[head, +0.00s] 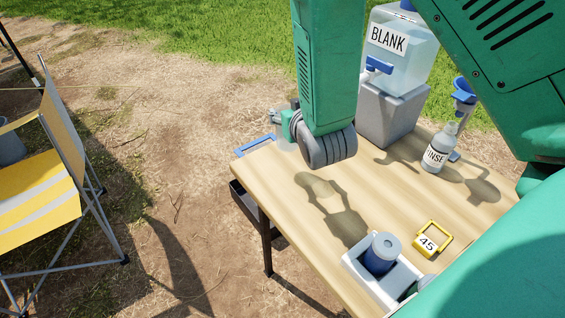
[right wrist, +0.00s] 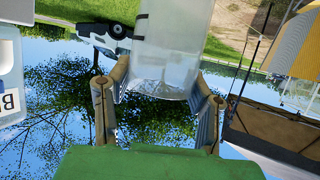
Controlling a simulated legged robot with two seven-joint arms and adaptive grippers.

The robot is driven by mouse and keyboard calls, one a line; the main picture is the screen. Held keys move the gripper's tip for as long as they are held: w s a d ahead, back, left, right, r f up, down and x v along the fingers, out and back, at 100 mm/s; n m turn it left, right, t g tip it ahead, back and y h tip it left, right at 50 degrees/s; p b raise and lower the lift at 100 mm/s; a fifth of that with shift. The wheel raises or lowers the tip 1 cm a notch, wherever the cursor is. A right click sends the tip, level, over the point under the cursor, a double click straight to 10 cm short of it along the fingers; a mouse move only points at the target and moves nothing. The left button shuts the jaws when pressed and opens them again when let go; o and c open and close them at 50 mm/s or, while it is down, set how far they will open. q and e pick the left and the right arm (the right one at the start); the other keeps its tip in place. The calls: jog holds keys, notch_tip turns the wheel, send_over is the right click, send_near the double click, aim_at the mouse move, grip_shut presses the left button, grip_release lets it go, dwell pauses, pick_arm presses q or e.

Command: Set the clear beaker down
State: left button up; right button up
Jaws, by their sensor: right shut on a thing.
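The clear beaker (right wrist: 165,50) fills the middle of the right wrist view, between the two fingers of my right gripper (right wrist: 160,78). The fingers press on its sides. In the head view my right gripper (head: 284,122) is at the far left corner of the wooden table (head: 400,185), largely behind my wrist. Only a pale sliver of the beaker (head: 286,143) shows under it, beside a blue frame (head: 255,144). I cannot tell whether the beaker's base touches the table. My left gripper is not in view.
A BLANK water container (head: 402,58) stands on a grey block (head: 392,115) at the back. A RINSE bottle (head: 438,150) is to its right. A white holder (head: 358,264) with a blue-grey cylinder (head: 381,253) and a yellow 45 tag (head: 432,240) are nearer. The table's middle is clear.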

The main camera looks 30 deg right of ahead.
aim_at(292, 147)
notch_tip(292, 147, down, 5)
jog(key=shift+d+r+b, duration=0.1)
jog(key=shift+r+b, duration=0.1)
jog(key=shift+b, duration=0.1)
jog(key=shift+d+f, duration=0.15)
jog(key=shift+f, duration=0.25)
notch_tip(292, 147, down, 3)
jog(key=shift+d+f+b, duration=0.15)
jog(key=shift+f+b, duration=0.05)
jog(key=shift+b, duration=0.2)
jog(key=shift+f, duration=0.2)
jog(key=shift+a+r, duration=0.15)
jog(key=shift+a, duration=0.1)
jog(key=o, duration=1.4)
jog(key=shift+c, duration=0.2)
jog(key=shift+d, duration=0.1)
